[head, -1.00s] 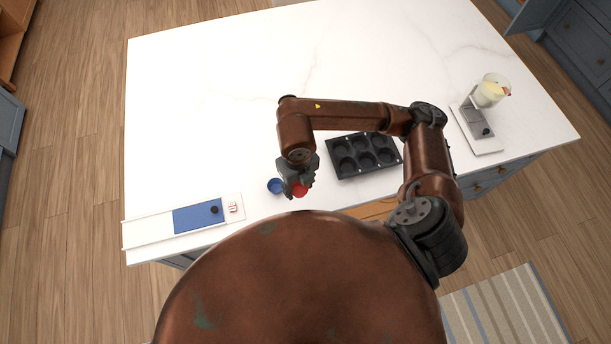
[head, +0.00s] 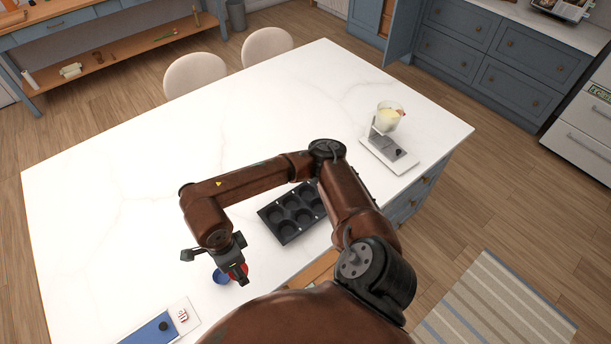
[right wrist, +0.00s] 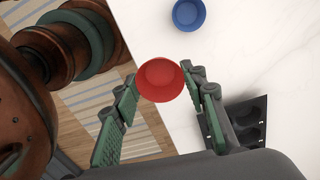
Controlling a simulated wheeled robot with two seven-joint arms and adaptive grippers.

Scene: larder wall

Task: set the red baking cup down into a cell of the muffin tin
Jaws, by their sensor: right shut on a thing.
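The red baking cup (head: 240,271) is held between the fingers of my right gripper (head: 216,268) near the counter's front edge. In the right wrist view the cup (right wrist: 160,80) shows its open top, with a green-padded finger on either side (right wrist: 158,88). I cannot tell how high it is above the counter. The dark muffin tin (head: 291,213) lies to the right of and behind the gripper; its visible cells look empty, and my arm covers part of it. In the right wrist view a corner of the tin (right wrist: 238,112) shows behind a finger. My left gripper is out of view.
A blue cup (head: 221,277) stands close beside the red cup; it is clear in the right wrist view (right wrist: 188,13). A blue and white board (head: 165,327) lies at the front left. A scale (head: 390,154) bearing a clear jug (head: 388,117) is far right. The counter behind is clear.

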